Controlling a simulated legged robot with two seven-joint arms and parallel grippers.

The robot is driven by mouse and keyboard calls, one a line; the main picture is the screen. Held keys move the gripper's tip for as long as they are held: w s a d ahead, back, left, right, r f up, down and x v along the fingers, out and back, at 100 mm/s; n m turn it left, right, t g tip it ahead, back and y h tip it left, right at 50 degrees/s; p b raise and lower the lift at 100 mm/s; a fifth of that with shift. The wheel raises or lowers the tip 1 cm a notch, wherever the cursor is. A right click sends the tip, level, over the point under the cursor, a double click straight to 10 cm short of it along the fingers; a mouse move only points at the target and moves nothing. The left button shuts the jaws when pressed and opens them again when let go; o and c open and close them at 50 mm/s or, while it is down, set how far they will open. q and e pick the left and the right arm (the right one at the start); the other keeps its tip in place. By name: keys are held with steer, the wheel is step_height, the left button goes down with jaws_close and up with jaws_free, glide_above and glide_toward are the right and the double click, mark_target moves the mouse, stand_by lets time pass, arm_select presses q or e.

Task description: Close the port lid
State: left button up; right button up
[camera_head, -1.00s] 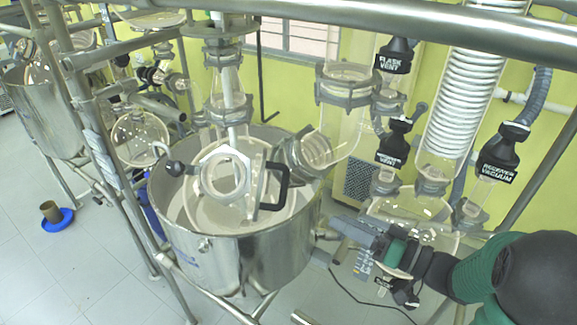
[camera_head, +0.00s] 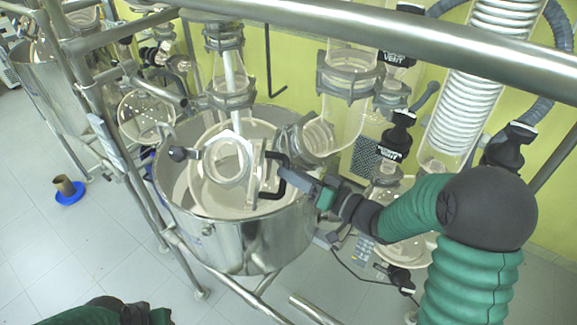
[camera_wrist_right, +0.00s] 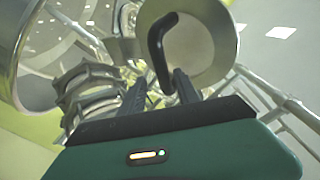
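The port lid (camera_head: 257,172) stands open, seen nearly edge-on, beside the round port ring (camera_head: 228,163) on the steel reactor's glass top. Its black handle (camera_head: 276,165) faces right. In the right wrist view the lid (camera_wrist_right: 205,50) is a pale disc with the black handle (camera_wrist_right: 158,45) on its face. My right gripper (camera_head: 290,178) is at the handle's lower end in the head view. Its fingers (camera_wrist_right: 158,92) are apart with nothing held between them; contact with the handle cannot be told. My left gripper (camera_head: 158,316) shows only partly at the bottom edge, its fingers hidden.
The steel vessel (camera_head: 235,242) is below. Glass tubing with clamps (camera_head: 347,80) stands close behind the right gripper. A thick steel rail (camera_head: 400,35) crosses the top. Free floor (camera_head: 60,245) lies at left.

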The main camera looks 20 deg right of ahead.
steer(key=shift+x, duration=0.85)
steer(key=shift+w+a, duration=0.1)
steer(key=shift+a, duration=0.5)
steer(key=shift+c, duration=0.3)
steer(key=shift+a, duration=0.1)
steer(key=c, duration=0.5)
steer(key=shift+c, duration=1.2)
steer(key=shift+d, duration=0.45)
jaws_close()
steer(key=shift+a+r, duration=0.1)
steer(key=shift+r, duration=0.15)
